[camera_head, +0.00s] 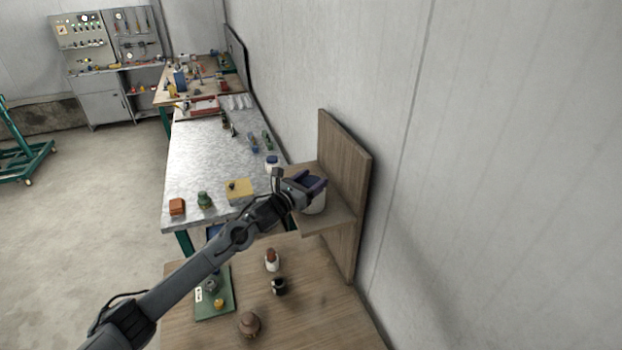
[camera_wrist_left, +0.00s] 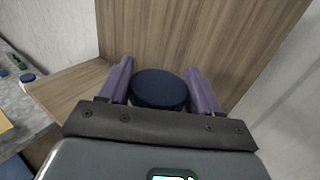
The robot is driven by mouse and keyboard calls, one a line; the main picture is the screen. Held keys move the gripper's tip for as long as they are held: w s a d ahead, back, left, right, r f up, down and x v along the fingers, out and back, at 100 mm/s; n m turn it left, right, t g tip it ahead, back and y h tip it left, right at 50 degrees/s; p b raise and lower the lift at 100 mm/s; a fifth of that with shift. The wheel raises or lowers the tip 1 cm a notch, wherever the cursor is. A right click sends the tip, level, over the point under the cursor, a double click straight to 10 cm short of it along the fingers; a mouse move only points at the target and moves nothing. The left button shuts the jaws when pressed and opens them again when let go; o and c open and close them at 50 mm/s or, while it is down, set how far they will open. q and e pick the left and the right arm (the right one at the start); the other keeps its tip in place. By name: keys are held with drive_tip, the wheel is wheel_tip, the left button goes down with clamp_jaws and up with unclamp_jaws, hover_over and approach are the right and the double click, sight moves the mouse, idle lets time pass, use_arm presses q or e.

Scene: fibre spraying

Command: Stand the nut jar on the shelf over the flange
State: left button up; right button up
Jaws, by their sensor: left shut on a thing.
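The nut jar (camera_head: 317,204) is white with a dark blue lid (camera_wrist_left: 160,88). My left gripper (camera_head: 312,184) is shut on it, with a purple finger on each side of the lid in the left wrist view (camera_wrist_left: 160,85). The jar is upright at the wooden shelf (camera_head: 325,223), near its back panel (camera_head: 342,170). I cannot tell whether its base touches the shelf board. A brown round piece with a raised top (camera_head: 249,323), possibly the flange, sits on the wooden table below. My right gripper is not in view.
The wooden table (camera_head: 310,305) also holds a white jar with a red-brown top (camera_head: 272,260), a small black item (camera_head: 279,287) and a green board (camera_head: 228,297). A grey metal table (camera_head: 196,155) beyond holds a yellow block (camera_head: 239,189) and other items. A wall stands close on the right.

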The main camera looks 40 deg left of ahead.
use_arm(q)
drive_tip(key=shift+f, duration=0.1)
drive_tip(key=o, duration=1.5)
